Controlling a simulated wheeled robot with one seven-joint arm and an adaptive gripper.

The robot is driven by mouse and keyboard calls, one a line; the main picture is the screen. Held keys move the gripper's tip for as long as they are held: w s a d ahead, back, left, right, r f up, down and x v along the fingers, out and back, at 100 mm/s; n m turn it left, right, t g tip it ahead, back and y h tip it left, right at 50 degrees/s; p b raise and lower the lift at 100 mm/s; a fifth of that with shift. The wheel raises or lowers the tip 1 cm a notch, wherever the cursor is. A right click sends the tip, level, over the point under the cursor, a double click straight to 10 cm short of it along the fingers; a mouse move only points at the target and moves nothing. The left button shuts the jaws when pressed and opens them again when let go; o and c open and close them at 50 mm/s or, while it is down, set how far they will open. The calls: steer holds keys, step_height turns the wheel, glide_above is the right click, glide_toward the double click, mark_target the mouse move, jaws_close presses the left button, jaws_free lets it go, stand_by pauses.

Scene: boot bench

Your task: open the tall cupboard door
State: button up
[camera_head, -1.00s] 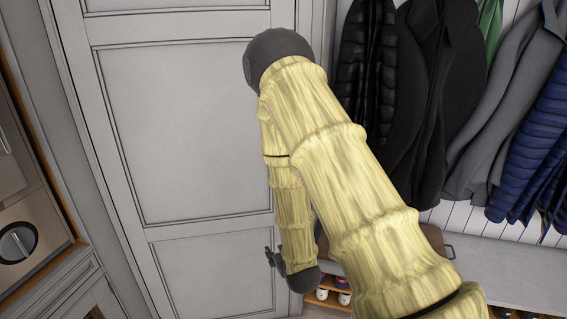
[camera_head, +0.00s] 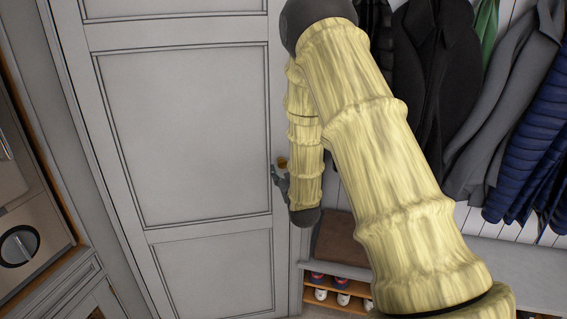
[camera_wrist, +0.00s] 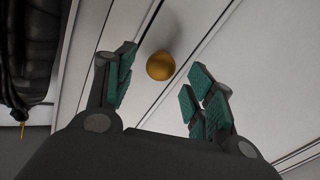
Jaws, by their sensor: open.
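The tall cupboard door (camera_head: 190,135) is a grey panelled door, standing shut in the head view. Its round brass knob (camera_head: 282,162) is on the right edge of the door, partly hidden by my arm. In the wrist view the knob (camera_wrist: 160,66) lies between and a little beyond my fingertips. My gripper (camera_wrist: 160,88) is open, with green pads on either side of the knob and a gap to it on both sides. In the head view my gripper (camera_head: 279,178) shows at the knob's height, mostly hidden behind my forearm.
Dark coats (camera_head: 440,85) and a blue jacket (camera_head: 530,140) hang at the right. Below is a bench (camera_head: 450,265) with a brown cushion (camera_head: 340,243) and shoes (camera_head: 330,288) on a rack. An appliance (camera_head: 22,245) stands at the left.

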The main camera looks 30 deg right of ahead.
mark_target(284, 166)
steer(key=shift+p+x, duration=0.4)
steer(key=shift+x, duration=1.8)
